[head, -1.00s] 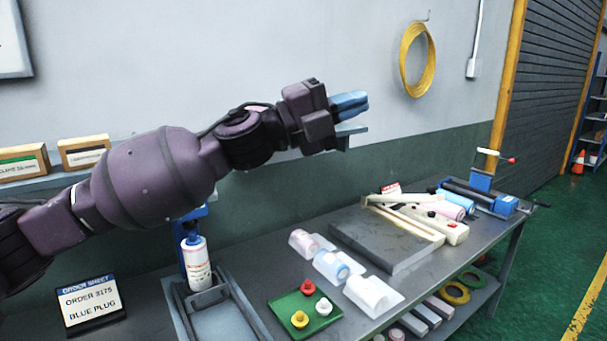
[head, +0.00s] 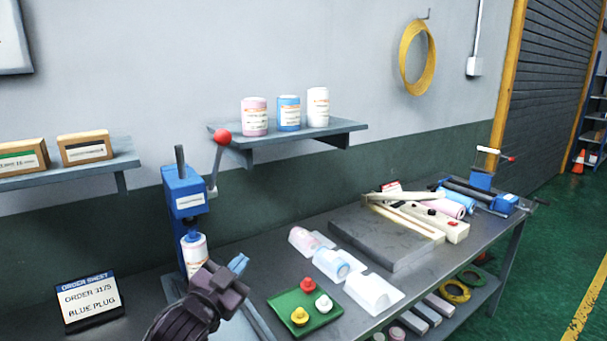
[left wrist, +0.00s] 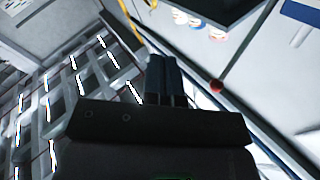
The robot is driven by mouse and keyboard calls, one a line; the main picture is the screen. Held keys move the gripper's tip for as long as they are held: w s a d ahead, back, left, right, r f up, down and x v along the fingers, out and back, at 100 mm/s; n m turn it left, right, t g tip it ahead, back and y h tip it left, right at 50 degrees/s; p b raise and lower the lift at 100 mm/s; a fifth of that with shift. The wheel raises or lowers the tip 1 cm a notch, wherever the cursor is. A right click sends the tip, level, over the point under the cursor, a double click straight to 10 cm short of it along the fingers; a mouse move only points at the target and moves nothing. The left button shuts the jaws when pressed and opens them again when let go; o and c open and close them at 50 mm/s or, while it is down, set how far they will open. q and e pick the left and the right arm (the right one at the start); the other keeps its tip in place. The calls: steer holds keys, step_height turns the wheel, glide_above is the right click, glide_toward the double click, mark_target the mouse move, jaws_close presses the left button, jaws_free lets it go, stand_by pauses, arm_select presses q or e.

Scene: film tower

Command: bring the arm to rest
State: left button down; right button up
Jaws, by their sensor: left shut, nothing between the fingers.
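My left gripper (head: 238,264) is low in the head view, in front of the bench, with its blue fingers together and nothing between them. The fingers also show shut in the left wrist view (left wrist: 166,80), side by side. In the head view the fingers appear just right of a white bottle (head: 196,256) that stands in the blue lever press (head: 185,200); I cannot tell whether they touch anything. The forearm behind the gripper leaves the picture at the bottom. My right gripper is not in view.
A green tray (head: 325,321) with red, white and yellow plugs lies right of the gripper. An order sign (head: 88,302) stands at the left. A wall shelf (head: 345,132) holds pink, blue and white bottles. The press lever has a red knob (head: 222,137). Space above the bench is open.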

arm_select(q)
steer(key=s+a+f+n+g+y, duration=0.2)
steer(key=s+a+f, duration=0.3)
steer(key=s+f, duration=0.4)
steer(key=s+a+f+n+g+y, duration=0.2)
steer(key=s+a+f+n+y, duration=0.1)
steer(key=s+f, duration=0.6)
steer(key=s+a+f+n+g+y, duration=0.2)
steer(key=s+a+f+n+y, duration=0.1)
steer(key=s+a+f, duration=0.4)
steer(key=s+f+n+b, duration=0.1)
steer(key=s+f, duration=0.2)
steer(key=f, duration=0.3)
steer(key=shift+f, duration=0.4)
steer(key=shift+s, duration=0.1)
